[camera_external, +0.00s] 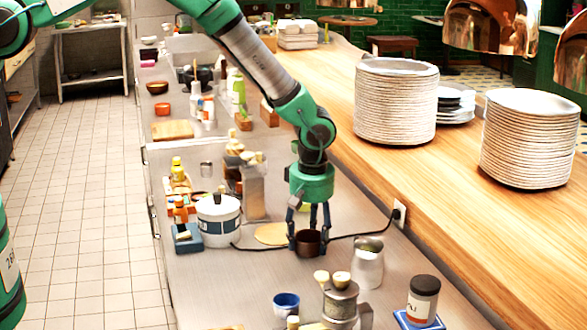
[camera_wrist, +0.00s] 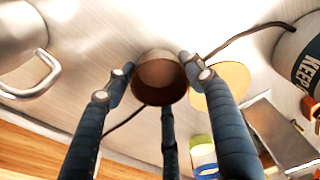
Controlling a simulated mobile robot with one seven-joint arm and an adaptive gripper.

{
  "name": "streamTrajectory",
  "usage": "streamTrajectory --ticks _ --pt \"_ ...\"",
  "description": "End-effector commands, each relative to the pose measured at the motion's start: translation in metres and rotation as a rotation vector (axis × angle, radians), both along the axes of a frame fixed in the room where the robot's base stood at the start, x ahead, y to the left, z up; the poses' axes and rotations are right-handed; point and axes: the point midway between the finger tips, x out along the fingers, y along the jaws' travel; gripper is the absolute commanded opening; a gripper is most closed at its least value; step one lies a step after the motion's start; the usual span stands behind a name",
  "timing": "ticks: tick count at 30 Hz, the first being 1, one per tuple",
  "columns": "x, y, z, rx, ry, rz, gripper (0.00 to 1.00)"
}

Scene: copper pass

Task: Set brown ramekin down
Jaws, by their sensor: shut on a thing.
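The brown ramekin (camera_external: 308,243) is between the fingers of my gripper (camera_external: 309,232), low over the steel counter (camera_external: 210,280). In the wrist view the ramekin (camera_wrist: 158,75) is seen from above, its inside empty, with the fingers of my gripper (camera_wrist: 157,85) closed against its sides. It looks about upright. I cannot tell whether its base touches the counter.
A round tan board (camera_external: 271,234) lies just left of the ramekin. A black cable (camera_external: 350,236) runs behind it. A metal pitcher (camera_external: 367,262) stands close on the right, a white canister (camera_external: 219,220) to the left, and a blue cup (camera_external: 286,304) in front.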

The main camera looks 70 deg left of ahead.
Motion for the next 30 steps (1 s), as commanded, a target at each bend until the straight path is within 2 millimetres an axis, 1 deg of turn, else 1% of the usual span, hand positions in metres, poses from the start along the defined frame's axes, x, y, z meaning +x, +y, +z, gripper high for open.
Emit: streamTrajectory --ticks 10,11,13,14,25,30 --pt "0.0001 0.0000 -0.0029 0.000 0.000 0.000 0.27" --pt "0.0000 0.0001 -0.0032 0.000 0.000 0.000 0.56" --pt "0.0000 0.0001 -0.0023 0.000 0.000 0.000 0.70" --pt "0.0000 0.0000 -0.0022 0.000 0.000 0.000 0.73" --pt "0.0000 0.0000 -0.0013 0.000 0.000 0.000 0.73" --pt "0.0005 -0.0003 0.0043 0.000 -0.001 0.000 0.73"
